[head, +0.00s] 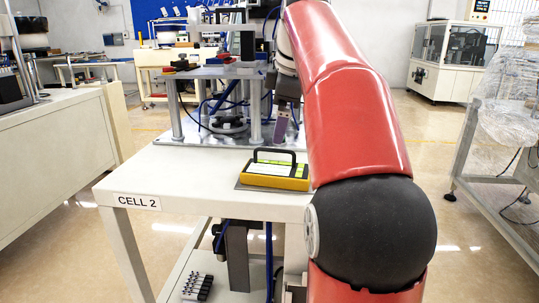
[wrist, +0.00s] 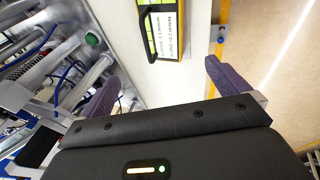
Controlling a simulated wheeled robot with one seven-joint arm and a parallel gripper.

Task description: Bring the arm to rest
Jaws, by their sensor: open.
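My red and black arm rises through the right of the head view and bends over the CELL 2 table (head: 140,180). My gripper shows in the wrist view (wrist: 165,85), with its two purple fingers wide apart and nothing between them. In the head view a purple finger (head: 281,127) hangs beside the feeder stand, above the table; the rest of the gripper is largely hidden by the arm. A yellow device with a black handle (head: 273,171) lies on the table, below and in front of the gripper. It also shows in the wrist view (wrist: 172,58), beyond the fingers.
A metal feeder stand (head: 214,72) with posts and blue hoses is close to my gripper, at the left in the wrist view. A plastic-wrapped rack (head: 505,105) stands at the right. A white bench (head: 50,145) is at the left. Floor between table and rack is clear.

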